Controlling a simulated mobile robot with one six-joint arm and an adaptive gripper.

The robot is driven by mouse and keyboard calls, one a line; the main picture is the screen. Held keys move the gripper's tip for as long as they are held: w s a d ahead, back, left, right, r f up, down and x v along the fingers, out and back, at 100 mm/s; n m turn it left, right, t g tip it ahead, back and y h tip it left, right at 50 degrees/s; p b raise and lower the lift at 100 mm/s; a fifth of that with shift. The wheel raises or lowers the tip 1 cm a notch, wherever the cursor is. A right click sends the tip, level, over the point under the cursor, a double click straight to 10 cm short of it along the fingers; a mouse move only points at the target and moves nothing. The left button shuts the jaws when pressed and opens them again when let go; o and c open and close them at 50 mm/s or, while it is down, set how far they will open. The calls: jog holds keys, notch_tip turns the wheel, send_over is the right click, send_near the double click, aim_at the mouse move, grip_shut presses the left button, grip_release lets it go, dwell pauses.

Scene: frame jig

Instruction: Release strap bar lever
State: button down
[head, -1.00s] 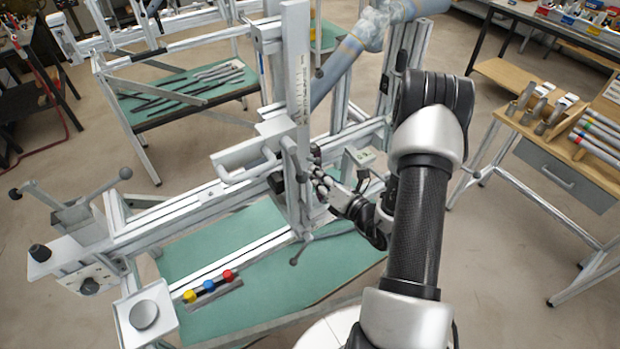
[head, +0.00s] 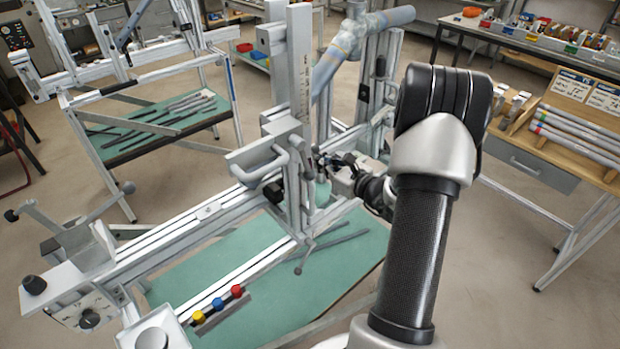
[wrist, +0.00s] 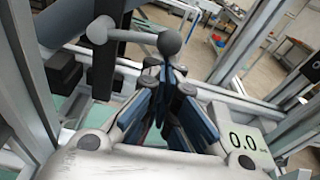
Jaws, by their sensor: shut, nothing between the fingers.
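A grey lever with a round ball knob (wrist: 168,42) crosses the upper middle of the wrist view, coming from a dark upright part at the left. My gripper (wrist: 165,78) is shut and empty, its fingertips close below the knob; I cannot tell if they touch it. In the head view my gripper (head: 325,166) is beside the tall upright post (head: 300,75) of the frame jig, partly hidden behind its parts. Another thin lever with a ball end (head: 298,270) hangs low at the post's foot. I cannot tell which is the strap bar lever.
A wooden bench (head: 560,150) stands at the right.

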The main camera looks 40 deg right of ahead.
jog(key=shift+r+n+h+b, duration=0.4)
jog(key=shift+r+n+b, duration=1)
jog(key=shift+r, duration=0.65)
